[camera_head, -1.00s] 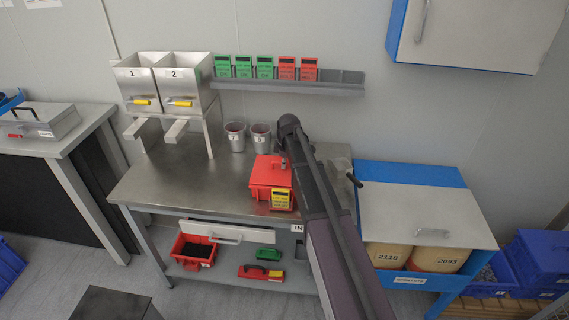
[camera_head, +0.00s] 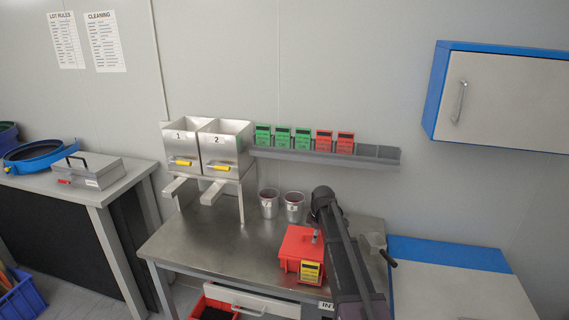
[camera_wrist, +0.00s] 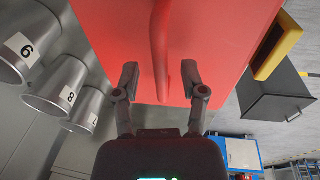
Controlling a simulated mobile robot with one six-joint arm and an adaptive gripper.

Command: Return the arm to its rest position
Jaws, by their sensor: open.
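My arm reaches in from the lower right of the head view, and its end is bent down over the red box (camera_head: 301,247) on the steel bench. My gripper (camera_head: 315,236) is small and partly hidden there. In the wrist view my gripper (camera_wrist: 161,78) has its two fingers apart, one on each side of the upright red handle (camera_wrist: 189,82) of the red box (camera_wrist: 225,45). The fingers look empty. I cannot tell whether they touch the handle. A yellow tag (camera_head: 311,272) is on the box front.
Metal cups (camera_head: 269,203) stand behind the box, close to the gripper in the wrist view. Two numbered hoppers (camera_head: 226,148) stand at the bench's back left. A rail (camera_head: 325,157) with green and red tags runs above. A blue-edged cabinet (camera_head: 505,98) hangs upper right. The bench's left front is clear.

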